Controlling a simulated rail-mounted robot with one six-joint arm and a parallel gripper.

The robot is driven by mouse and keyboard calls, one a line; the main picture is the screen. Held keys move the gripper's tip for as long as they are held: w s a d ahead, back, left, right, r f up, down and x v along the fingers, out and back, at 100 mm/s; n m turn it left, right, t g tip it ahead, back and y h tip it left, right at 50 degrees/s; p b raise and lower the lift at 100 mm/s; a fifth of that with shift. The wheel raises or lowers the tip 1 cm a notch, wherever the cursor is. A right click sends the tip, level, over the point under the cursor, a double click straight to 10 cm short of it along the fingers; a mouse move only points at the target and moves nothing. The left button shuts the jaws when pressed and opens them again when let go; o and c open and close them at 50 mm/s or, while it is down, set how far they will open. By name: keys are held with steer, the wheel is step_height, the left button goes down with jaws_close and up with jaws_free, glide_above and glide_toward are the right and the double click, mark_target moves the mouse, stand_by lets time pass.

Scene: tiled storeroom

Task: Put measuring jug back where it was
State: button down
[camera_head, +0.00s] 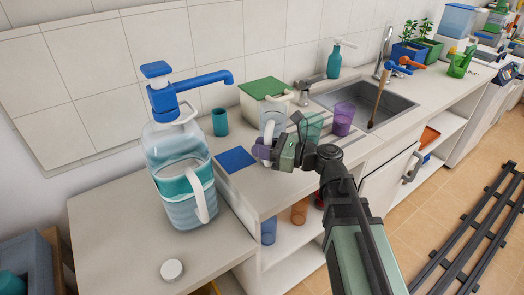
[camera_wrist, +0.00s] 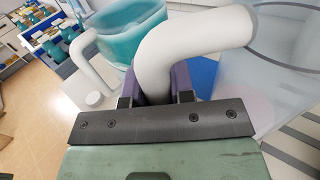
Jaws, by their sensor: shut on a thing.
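The measuring jug (camera_head: 270,122) is clear and see-through, with a white handle. My gripper (camera_head: 265,150) is shut on that handle, over the counter beside the draining grooves. In the wrist view, the white handle (camera_wrist: 178,58) passes between the purple finger pads of my gripper (camera_wrist: 168,85). The jug's clear wall (camera_wrist: 285,75) fills the right side there. The jug looks upright. My gripper partly hides its lower part, so I cannot tell whether its base touches the counter.
A blue square mat (camera_head: 236,160) lies left of the jug. A teal cup (camera_head: 220,122), a green-lidded bin (camera_head: 263,90), a green tumbler (camera_head: 313,122) and a purple tumbler (camera_head: 342,120) stand nearby. A large pump-topped water container (camera_head: 180,170) stands left; a sink (camera_head: 390,106) lies right.

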steer(key=shift+f, duration=0.2)
steer(key=c, duration=1)
jaws_free()
steer(key=shift+r, duration=0.1)
steer(key=v, duration=1.2)
steer(key=shift+r, duration=0.15)
